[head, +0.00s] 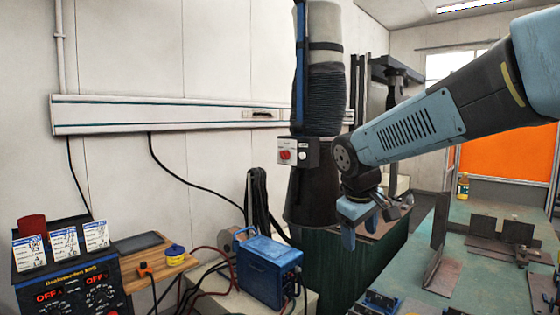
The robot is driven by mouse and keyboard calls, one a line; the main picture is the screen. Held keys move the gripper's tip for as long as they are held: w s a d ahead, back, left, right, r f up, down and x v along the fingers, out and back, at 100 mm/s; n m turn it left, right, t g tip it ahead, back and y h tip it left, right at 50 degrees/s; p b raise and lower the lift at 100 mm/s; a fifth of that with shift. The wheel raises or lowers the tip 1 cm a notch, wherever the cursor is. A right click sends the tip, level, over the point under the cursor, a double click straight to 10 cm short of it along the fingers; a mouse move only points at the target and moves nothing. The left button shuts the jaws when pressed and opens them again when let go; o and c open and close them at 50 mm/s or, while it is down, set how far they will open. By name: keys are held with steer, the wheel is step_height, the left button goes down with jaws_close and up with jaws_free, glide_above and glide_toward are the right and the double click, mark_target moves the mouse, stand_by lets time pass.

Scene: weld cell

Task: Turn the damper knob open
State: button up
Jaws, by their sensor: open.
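A small grey-and-white control box (298,152) sits at the front of the fume duct (325,65), just above its dark hood (311,205). A red knob (285,155) is on the left of its face and a round white knob or button (303,154) is on the right. I cannot tell which of them is the damper knob, or how it is turned. My gripper (370,222) is open and empty, pointing down, to the right of and lower than the box. It appears apart from the box and hood.
A green bench (420,250) with upright metal plates (436,240) lies at the right. A blue welding unit (268,270) stands below the hood. A dark power supply (75,285) is at the lower left. Cables hang from the wall trunking (170,114). The space left of the box looks free.

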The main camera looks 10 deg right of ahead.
steer(key=w+d+f+n+g+h, duration=0.1)
steer(key=w+d+n+h, duration=0.1)
steer(key=w, duration=0.6)
steer(key=w+d+f+n+h, duration=0.1)
steer(key=w+d+n+h, duration=0.2)
steer(key=w, duration=0.4)
steer(key=n+t+h, duration=1.1)
steer(key=n, duration=0.5)
glide_toward(283, 157)
steer(key=x, duration=0.6)
steer(key=w+x, duration=0.1)
steer(key=x, duration=0.2)
steer(key=shift+w+a+f, duration=0.1)
steer(key=shift+f, duration=0.1)
steer(key=c, duration=1.1)
